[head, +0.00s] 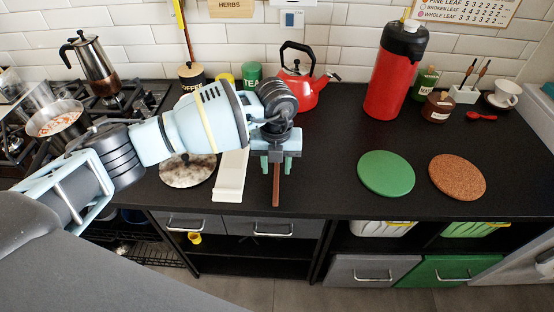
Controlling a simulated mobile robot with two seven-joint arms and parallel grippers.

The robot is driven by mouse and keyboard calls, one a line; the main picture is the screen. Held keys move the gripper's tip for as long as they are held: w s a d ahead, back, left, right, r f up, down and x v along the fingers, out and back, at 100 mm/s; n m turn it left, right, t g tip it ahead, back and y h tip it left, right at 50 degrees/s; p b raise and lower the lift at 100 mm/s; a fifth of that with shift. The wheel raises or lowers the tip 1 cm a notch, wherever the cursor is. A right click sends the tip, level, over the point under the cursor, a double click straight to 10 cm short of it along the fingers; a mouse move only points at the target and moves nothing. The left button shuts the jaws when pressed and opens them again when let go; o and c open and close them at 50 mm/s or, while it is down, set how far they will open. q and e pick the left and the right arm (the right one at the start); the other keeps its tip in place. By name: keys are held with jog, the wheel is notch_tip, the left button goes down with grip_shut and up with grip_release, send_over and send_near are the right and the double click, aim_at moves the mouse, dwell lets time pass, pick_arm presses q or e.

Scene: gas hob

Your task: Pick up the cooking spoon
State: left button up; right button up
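A brown wooden strip (276,190), which looks like the handle of the cooking spoon, lies on the black counter and points at its front edge. The rest of it is hidden under my gripper and arm, so I cannot see the spoon's head. My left gripper (276,172) points down over the strip. Its two green-tipped fingers are apart, one on each side of the strip, with a gap on both sides. I cannot tell its exact height above the counter. My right gripper is not in view.
A long white holder (231,178) lies just left of the strip. A round stone-look board (185,175) is further left. A red kettle (305,92) stands behind the gripper. A green mat (386,173) and a cork mat (457,177) lie to the right, with clear counter between.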

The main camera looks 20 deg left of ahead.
aim_at(276, 181)
pick_arm(q)
jog(key=f, duration=0.4)
jog(key=shift+s+f, duration=0.1)
jog(key=shift+s, duration=0.1)
grip_shut()
